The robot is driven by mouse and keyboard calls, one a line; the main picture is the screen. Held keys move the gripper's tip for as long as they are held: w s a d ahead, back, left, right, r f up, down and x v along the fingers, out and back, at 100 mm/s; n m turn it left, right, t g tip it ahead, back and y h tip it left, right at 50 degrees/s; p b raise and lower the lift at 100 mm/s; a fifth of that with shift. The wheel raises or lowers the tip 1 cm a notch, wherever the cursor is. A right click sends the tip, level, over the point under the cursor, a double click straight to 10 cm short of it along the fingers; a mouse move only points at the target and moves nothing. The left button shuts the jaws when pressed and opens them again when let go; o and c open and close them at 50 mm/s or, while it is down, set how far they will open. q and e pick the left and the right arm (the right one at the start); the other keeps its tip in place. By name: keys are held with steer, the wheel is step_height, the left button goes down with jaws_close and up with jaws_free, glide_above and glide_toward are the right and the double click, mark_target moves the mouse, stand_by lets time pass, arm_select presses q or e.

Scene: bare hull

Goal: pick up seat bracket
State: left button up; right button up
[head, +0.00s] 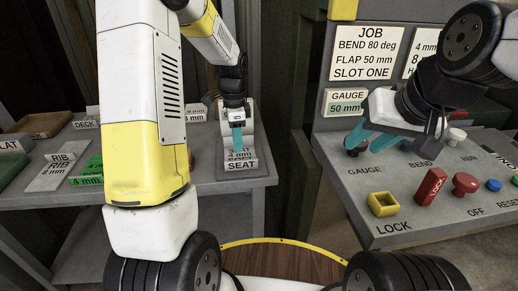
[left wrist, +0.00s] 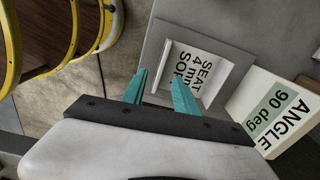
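My right gripper (head: 380,142) is open over the control panel, apart from the bracket.
An ANGLE 90 deg block (left wrist: 275,115) stands close beside the bracket. RIB pieces (head: 60,172) and a green piece (head: 88,168) lie further left on the table. The control panel (head: 350,190) with a red lock handle (head: 431,187) and yellow socket (head: 383,204) is at right.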

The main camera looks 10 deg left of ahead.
mark_target(241, 161)
arm_select(q)
steer(key=shift+w+d+f+m, duration=0.15)
steer(key=shift+w+f+m, duration=0.1)
steer(key=shift+f, duration=0.25)
steer(key=shift+w+d+f+m, duration=0.15)
steer(key=shift+w+f, duration=0.05)
steer(key=shift+f, duration=0.3)
step_height(241, 161, down, 8)
steer(key=shift+r, duration=0.25)
jaws_close()
steer(key=shift+r, duration=0.1)
stand_by(0.5)
